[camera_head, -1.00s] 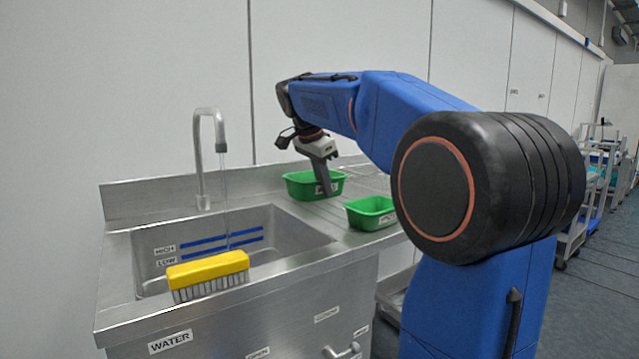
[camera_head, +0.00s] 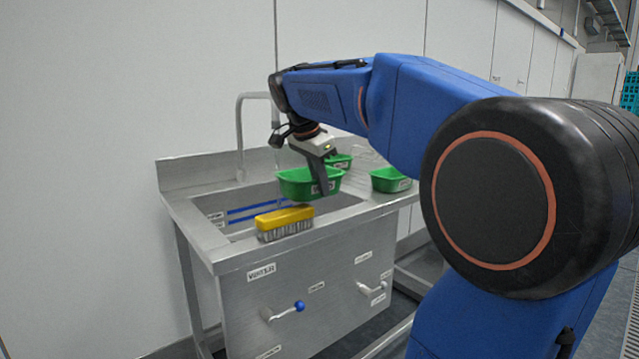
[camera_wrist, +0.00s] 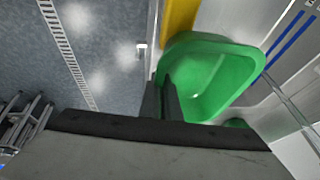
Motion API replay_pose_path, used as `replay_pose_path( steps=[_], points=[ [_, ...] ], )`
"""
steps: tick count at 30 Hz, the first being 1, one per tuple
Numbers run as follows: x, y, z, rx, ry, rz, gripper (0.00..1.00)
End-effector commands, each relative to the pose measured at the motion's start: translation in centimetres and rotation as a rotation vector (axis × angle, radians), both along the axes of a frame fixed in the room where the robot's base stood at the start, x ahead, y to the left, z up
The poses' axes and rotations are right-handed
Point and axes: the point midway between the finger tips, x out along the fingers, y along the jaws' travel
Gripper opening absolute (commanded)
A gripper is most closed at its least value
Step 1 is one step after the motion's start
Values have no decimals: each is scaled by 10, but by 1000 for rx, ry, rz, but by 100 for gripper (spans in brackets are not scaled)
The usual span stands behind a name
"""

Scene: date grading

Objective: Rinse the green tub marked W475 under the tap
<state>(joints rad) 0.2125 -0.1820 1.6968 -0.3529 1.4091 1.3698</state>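My gripper (camera_head: 323,190) is shut on the near wall of a green tub (camera_head: 294,186) and holds it upright above the front right of the sink basin. In the wrist view, the fingers (camera_wrist: 160,88) straddle the wall of the tub (camera_wrist: 215,85), whose visible inside looks empty. Its label is partly behind the finger and too small to read. The tap (camera_head: 239,130) stands at the back of the sink, its spout end partly behind my arm. I cannot tell clearly whether water runs from it.
A yellow brush (camera_head: 285,218) lies on the sink's front rim (camera_head: 235,257), just below the held tub. Two more green tubs stand on the drainboard, one behind (camera_head: 342,162) and one to the right (camera_head: 390,180). Valve handles (camera_head: 299,306) project from the front panel.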

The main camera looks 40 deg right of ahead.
Motion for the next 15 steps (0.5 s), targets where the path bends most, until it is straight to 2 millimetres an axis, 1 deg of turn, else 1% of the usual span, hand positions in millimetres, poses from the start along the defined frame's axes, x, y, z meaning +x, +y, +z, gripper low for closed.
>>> replay_pose_path(
  steps=[5,15],
  points=[
    [9,0,0,0,1,1,0],
    [41,1,0,0,0,0,0]
  ],
)
